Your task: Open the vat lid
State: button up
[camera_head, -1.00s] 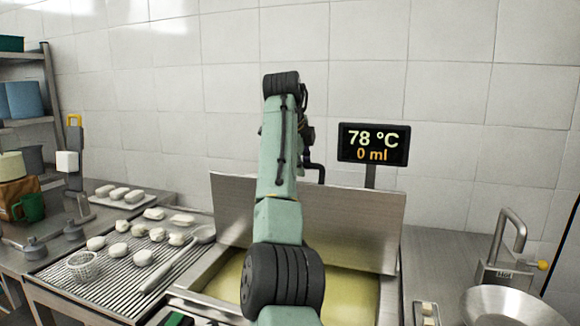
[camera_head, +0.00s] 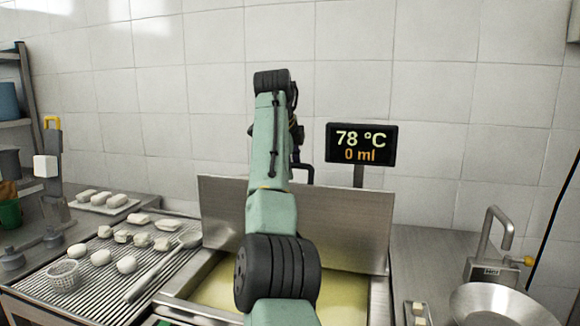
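The vat (camera_head: 346,300) is in the lower middle of the head view, with yellowish liquid inside. Its metal lid (camera_head: 345,225) stands raised along the back of the vat, leaning towards the tiled wall, so the vat is open. A dark bar, perhaps the lid handle (camera_head: 306,168), shows above the lid's top edge. My green arm rises in front of the vat and covers part of the lid. My gripper is mostly hidden behind the arm; only dark parts (camera_head: 298,135) show beside it. I cannot see its fingers or whether it touches the lid.
A display (camera_head: 361,144) reading 78 °C and 0 ml stands behind the lid. On the left, a ribbed drain board (camera_head: 105,290) holds white pieces, a small perforated basket (camera_head: 63,276) and a long tool. On the right are a tap (camera_head: 494,235) and a round basin (camera_head: 500,305).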

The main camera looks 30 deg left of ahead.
jog(key=shift+o, duration=0.8)
jog(key=shift+r, duration=0.1)
jog(key=v, duration=1.2)
